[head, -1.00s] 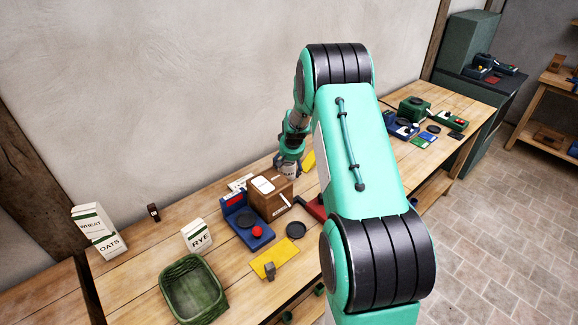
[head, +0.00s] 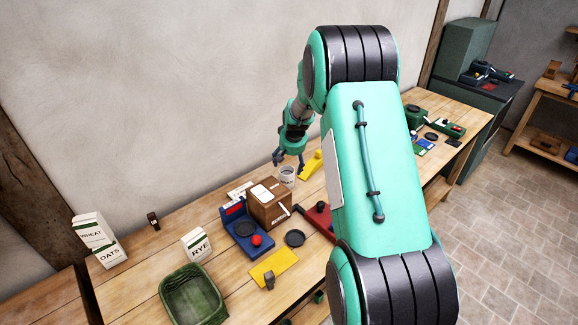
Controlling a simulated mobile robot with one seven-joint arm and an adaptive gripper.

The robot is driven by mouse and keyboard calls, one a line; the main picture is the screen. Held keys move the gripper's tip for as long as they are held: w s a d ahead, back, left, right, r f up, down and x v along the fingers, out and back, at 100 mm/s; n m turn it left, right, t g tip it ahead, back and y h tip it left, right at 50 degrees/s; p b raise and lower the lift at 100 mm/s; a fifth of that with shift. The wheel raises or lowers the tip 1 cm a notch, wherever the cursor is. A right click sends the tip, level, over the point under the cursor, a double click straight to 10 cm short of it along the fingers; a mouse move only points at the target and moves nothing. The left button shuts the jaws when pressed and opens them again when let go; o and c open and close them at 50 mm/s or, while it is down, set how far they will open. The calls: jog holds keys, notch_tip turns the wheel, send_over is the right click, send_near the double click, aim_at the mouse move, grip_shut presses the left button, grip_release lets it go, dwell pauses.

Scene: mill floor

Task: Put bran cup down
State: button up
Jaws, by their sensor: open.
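A white cup with small dark lettering (head: 287,175), likely the bran cup, stands upright on the bench behind the brown wooden box (head: 270,208). The lettering is too small to read. The box hides part of the cup's surroundings. My gripper (head: 289,163) is open and empty just above the cup, with its fingers spread to either side and pointing down. It appears clear of the cup.
A blue scale-like device (head: 241,232), a dark disc (head: 295,238) and a yellow board (head: 273,268) stand in front. A yellow object (head: 312,165) is right of the cup. A RYE carton (head: 196,244) and green basket (head: 192,295) are at left.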

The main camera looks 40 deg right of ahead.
jog(key=shift+v, duration=0.75)
jog(key=s+a+r+n, duration=0.1)
jog(key=s+a+r, duration=0.2)
jog(key=a+r, duration=0.45)
jog(key=s+a+r+n+t, duration=0.1)
jog(key=s+a+r, duration=0.2)
jog(key=a+r, duration=0.4)
jog(key=s+a+r+n, duration=0.1)
jog(key=s+a+r, duration=0.4)
jog(key=a, duration=0.4)
jog(key=s+a+r+n+y, duration=0.1)
jog(key=s+a+r, duration=0.2)
jog(key=s+a, duration=0.6)
jog(key=s+a+r+n+y, duration=0.1)
jog(key=s+a+r+n, duration=0.1)
jog(key=s+a, duration=0.7)
jog(key=s+r, duration=0.1)
jog(key=s, duration=0.6)
jog(key=shift+s+a+t, duration=0.2)
jog(key=shift+t, duration=0.2)
